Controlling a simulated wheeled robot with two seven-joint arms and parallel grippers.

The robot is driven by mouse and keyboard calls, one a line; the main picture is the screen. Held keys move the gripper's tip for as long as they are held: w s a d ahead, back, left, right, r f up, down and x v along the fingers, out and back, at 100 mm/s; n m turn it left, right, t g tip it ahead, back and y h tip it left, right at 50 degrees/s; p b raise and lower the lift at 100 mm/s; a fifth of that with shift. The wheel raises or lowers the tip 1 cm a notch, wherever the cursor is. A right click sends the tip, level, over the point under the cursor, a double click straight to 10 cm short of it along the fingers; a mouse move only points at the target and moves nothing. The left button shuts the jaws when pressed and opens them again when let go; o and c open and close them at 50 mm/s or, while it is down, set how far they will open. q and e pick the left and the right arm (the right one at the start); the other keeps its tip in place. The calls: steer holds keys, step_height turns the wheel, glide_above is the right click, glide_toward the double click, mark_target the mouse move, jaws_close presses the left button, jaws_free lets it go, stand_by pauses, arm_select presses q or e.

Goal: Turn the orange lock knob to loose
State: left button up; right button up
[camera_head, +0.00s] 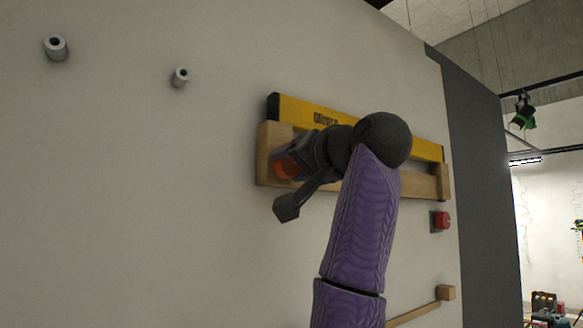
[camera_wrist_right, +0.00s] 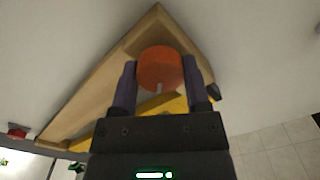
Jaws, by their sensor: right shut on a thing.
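The orange lock knob (camera_head: 287,167) sits at the left end of a wooden frame (camera_head: 409,188) on the wall. In the wrist view the knob (camera_wrist_right: 160,68) is round, with a small pale mark at its lower edge. My right gripper (camera_wrist_right: 160,80) is shut on the knob, one purple finger on each side of it. In the head view my right gripper (camera_head: 292,160) is at the knob and its arm hides part of the frame. A yellow level (camera_head: 300,110) with dark ends lies along the frame. My left gripper is out of view.
Two pale pegs (camera_head: 56,47) (camera_head: 180,77) stick out of the wall at the upper left. A red button box (camera_head: 440,220) is on the wall to the right. A wooden rail (camera_head: 415,313) is lower down.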

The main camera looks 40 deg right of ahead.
steer(key=n, duration=0.4)
steer(key=shift+f+n, duration=0.1)
steer(key=shift+n, duration=2.5)
steer(key=o, duration=1.3)
steer(key=s+b, duration=0.1)
steer(key=s, duration=0.2)
steer(key=s+b, duration=0.1)
steer(key=s, duration=0.2)
steer(key=s+a+b, duration=0.1)
steer(key=s, duration=0.3)
steer(key=shift+b, duration=0.3)
